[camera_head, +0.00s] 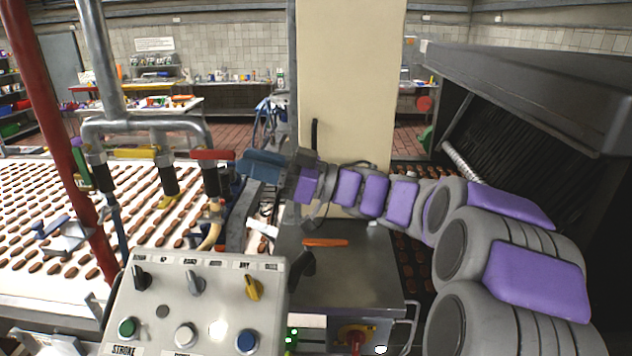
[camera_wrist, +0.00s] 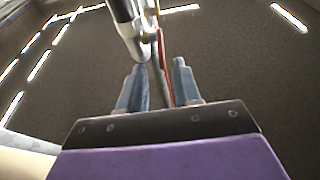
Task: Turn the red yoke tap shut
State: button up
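The red yoke tap has a flat red lever (camera_head: 213,155) lying roughly level on top of a black-sleeved valve, at the right end of a grey pipe manifold in the head view. My gripper (camera_head: 242,164) is just right of the lever, its blue fingers pointing left at the lever's free end. In the wrist view my gripper (camera_wrist: 160,68) has its two blue-grey fingers apart. A thin red strip, apparently the lever (camera_wrist: 162,55), runs between them beside a dark rod. I cannot tell whether either finger touches it.
A yellow lever (camera_head: 137,152) sits on the same manifold (camera_head: 150,125), left of the red one. A control panel (camera_head: 195,305) with knobs and buttons stands in front. A conveyor (camera_head: 40,235) of biscuits lies behind. A cream column (camera_head: 350,80) rises behind my arm.

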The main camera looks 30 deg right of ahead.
jog(key=b+v, duration=0.1)
jog(key=v, duration=1)
jog(key=shift+d, duration=0.3)
